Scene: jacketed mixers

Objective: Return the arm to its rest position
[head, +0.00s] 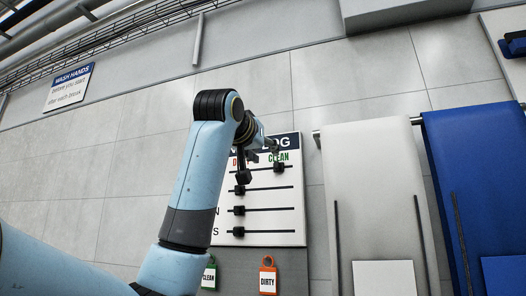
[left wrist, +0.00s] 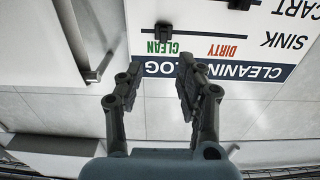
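My left arm (head: 195,180) is raised in front of the white cleaning log board (head: 270,225). My left gripper (head: 263,155) is near the board's top edge. In the left wrist view, its two fingers (left wrist: 160,82) are apart with nothing between them, in front of the blue title strip. The top black slider (head: 279,167) is below the green CLEAN label; it also shows in the left wrist view (left wrist: 162,31). Several lower sliders, such as this one (head: 239,210), are at the left of their tracks. My right gripper is not in view.
A green CLEAN tag (head: 209,275) and an orange DIRTY tag (head: 268,279) hang below the board. A white hanging sheet (head: 370,190) and a blue one (head: 475,180) are to the right. A wash-hands sign (head: 69,87) is on the tiled wall at left.

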